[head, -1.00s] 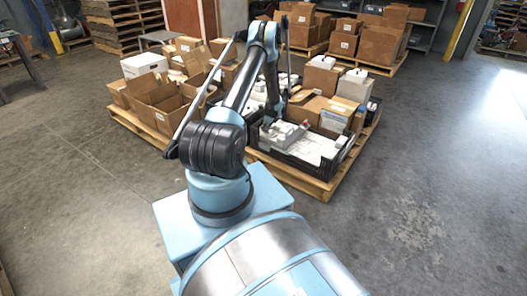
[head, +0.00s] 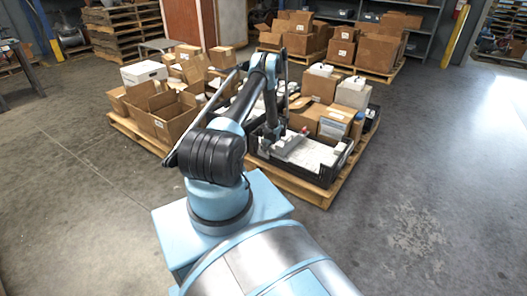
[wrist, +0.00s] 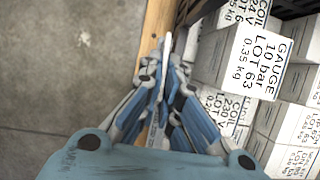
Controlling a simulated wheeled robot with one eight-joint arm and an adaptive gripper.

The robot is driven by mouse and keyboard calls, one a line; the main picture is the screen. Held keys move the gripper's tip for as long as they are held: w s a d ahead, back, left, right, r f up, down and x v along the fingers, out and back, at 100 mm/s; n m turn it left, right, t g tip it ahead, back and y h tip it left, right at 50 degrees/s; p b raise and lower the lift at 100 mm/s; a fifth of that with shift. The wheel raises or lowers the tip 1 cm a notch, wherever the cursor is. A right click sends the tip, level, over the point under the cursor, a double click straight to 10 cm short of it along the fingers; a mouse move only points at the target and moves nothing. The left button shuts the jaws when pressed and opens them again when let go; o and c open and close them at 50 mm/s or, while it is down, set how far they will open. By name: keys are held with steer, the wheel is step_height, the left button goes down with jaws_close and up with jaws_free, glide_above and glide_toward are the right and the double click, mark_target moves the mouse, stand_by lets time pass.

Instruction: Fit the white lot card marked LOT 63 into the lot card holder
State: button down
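In the wrist view my gripper (wrist: 165,92) is shut on a thin white card (wrist: 167,48), seen nearly edge-on, so its print cannot be read. The card stands up beyond the fingertips, beside the crate's wooden pallet edge (wrist: 152,35). White boxes lie to the right; one box (wrist: 257,62) is printed GAUGE, 10 bar, LOT 63, 0.35 kg. In the head view my gripper (head: 273,138) is low at the left side of the black crate (head: 325,172), and the card cannot be made out. I cannot pick out the lot card holder in either view.
The crate of white boxes sits at the front corner of a wooden pallet (head: 300,192). Open cardboard boxes (head: 165,115) stand to its left, and cartons (head: 335,120) stand behind. Bare concrete floor (head: 420,190) is free on the right and front.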

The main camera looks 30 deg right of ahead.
steer(key=c, duration=1.9)
jaws_free()
steer(key=shift+s+f, duration=0.1)
steer(key=shift+f, duration=0.05)
steer(key=shift+c, duration=0.2)
steer(key=shift+o, duration=0.7)
